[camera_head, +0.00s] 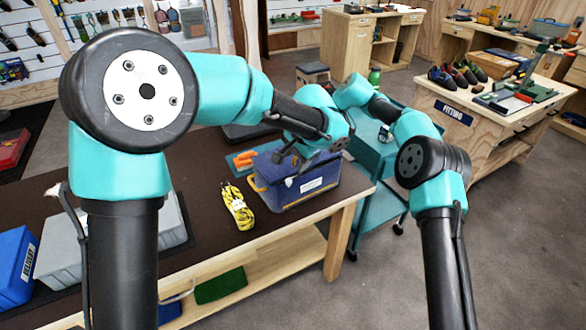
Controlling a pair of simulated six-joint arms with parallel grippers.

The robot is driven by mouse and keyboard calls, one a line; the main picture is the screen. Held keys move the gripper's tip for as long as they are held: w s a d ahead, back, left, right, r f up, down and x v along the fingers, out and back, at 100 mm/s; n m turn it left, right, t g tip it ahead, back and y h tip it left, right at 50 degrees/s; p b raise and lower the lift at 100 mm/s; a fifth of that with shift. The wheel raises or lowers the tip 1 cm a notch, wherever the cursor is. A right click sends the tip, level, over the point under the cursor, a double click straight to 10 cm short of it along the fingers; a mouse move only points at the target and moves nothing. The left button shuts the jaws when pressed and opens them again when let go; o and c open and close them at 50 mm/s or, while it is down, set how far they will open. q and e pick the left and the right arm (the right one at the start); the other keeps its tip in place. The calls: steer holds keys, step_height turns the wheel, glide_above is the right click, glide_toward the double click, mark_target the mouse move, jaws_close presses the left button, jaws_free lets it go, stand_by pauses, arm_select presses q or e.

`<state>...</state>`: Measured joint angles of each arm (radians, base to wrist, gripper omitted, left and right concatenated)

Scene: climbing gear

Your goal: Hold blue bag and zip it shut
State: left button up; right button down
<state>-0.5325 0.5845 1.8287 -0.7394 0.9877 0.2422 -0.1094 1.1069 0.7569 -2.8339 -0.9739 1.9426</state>
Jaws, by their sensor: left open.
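The blue bag (310,187), a boxy bag with a white label on its front, sits upright on the dark workbench top (215,235). My left gripper (285,157) is open at the bag's upper left, over its top edge. I cannot tell whether it touches the bag. The bag's zipper and much of its top are hidden behind my left gripper and wrist. My right arm reaches in from the right to behind my left wrist, and my right gripper cannot be made out.
A yellow-and-black rope bundle (238,206) lies just left of the bag. Orange items (244,159) lie on a teal mat behind it. A grey bin (65,250) and a blue box (14,265) stand at the left. A teal cart (372,185) stands right of the bench.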

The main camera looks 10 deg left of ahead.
arm_select(q)
steer(key=v, duration=0.6)
steer(key=shift+s, duration=0.1)
